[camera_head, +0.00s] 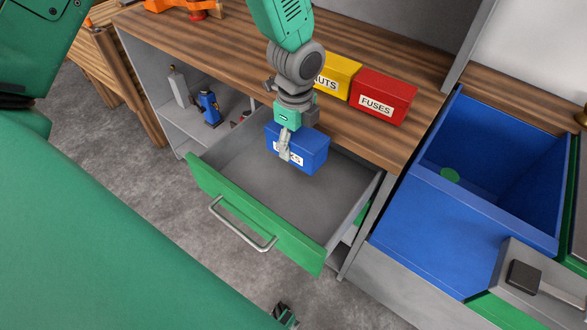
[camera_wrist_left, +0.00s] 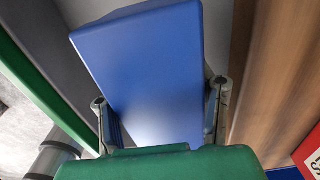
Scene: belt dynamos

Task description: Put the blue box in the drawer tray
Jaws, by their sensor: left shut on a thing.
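The blue box (camera_head: 306,150) is in my left gripper (camera_head: 285,147), which is shut on it. In the head view the box is over the back part of the open drawer tray (camera_head: 320,205). I cannot tell exactly how high it is above the drawer floor. In the left wrist view the blue box (camera_wrist_left: 145,70) fills the middle, with a finger of the left gripper (camera_wrist_left: 160,115) on each side. The drawer is pulled out, with a green front and a metal handle (camera_head: 240,228). The visible drawer floor is bare.
A yellow box (camera_head: 336,77) and a red box labelled FUSES (camera_head: 383,97) stand on the wooden bench top (camera_head: 230,50) behind the drawer. A blue bin (camera_head: 480,190) is at the right. A shelf with a blue tool (camera_head: 209,108) is left of the drawer.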

